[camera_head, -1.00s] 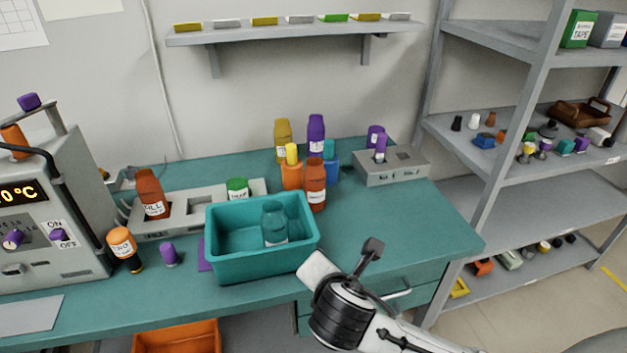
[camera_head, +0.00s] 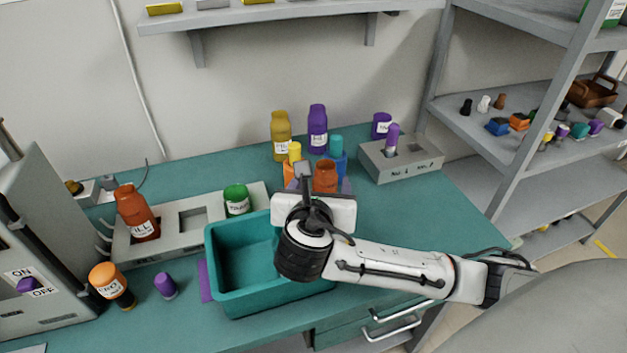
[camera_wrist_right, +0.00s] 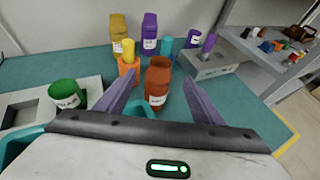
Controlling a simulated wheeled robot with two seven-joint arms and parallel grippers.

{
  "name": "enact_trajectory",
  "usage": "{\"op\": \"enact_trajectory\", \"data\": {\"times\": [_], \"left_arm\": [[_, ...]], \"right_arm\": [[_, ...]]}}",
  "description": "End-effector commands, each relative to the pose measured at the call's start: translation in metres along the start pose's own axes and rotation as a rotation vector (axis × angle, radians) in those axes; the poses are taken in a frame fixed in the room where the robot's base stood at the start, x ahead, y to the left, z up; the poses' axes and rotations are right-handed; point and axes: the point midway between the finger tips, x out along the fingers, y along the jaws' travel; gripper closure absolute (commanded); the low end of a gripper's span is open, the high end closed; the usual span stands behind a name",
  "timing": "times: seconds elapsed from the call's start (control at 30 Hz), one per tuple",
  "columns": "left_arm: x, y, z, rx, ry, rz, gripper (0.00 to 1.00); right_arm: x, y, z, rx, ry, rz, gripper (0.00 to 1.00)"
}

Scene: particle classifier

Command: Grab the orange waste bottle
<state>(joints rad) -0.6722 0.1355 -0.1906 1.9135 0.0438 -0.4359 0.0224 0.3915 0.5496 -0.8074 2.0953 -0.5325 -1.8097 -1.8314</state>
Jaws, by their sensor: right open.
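A dark orange bottle with a white label (camera_wrist_right: 158,84) stands upright on the teal bench. Its label is too small to read for certain. It also shows in the head view (camera_head: 326,176), its lower part hidden by my right gripper (camera_head: 318,190). My right gripper is open, and in the right wrist view its two purple fingers (camera_wrist_right: 160,92) point at the bottle, one to each side in the picture. I cannot tell whether the bottle is between the fingertips. Another dark orange bottle (camera_head: 137,213), labelled FILL, stands in the grey rack at left. My left gripper is not in view.
An orange holder with a yellow-capped item (camera_wrist_right: 128,70) stands close left of the bottle. Yellow (camera_wrist_right: 118,32) and purple (camera_wrist_right: 149,35) bottles stand behind, with a blue-teal item (camera_wrist_right: 165,46). A teal bin (camera_head: 225,298) lies below my right forearm. A grey block (camera_head: 410,165) is at right.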

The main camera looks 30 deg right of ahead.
Motion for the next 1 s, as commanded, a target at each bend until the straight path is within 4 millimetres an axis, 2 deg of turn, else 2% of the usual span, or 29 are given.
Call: {"op": "enact_trajectory", "data": {"times": [0.2,0.33,0.47,0.7,1.0], "left_arm": [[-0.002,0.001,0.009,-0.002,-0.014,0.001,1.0],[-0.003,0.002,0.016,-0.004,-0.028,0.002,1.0],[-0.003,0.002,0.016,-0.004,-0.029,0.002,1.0],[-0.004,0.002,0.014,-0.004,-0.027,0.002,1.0],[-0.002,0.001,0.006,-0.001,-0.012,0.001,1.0]], "right_arm": [[0.034,-0.001,0.0,-0.002,-0.001,-0.004,0.39],[0.044,0.0,0.0,0.0,0.0,-0.002,0.39],[0.056,0.001,0.0,0.001,-0.001,-0.004,0.39],[0.09,0.003,-0.001,0.0,0.0,-0.004,0.39],[0.097,0.004,-0.001,0.001,0.0,-0.002,0.39]]}}
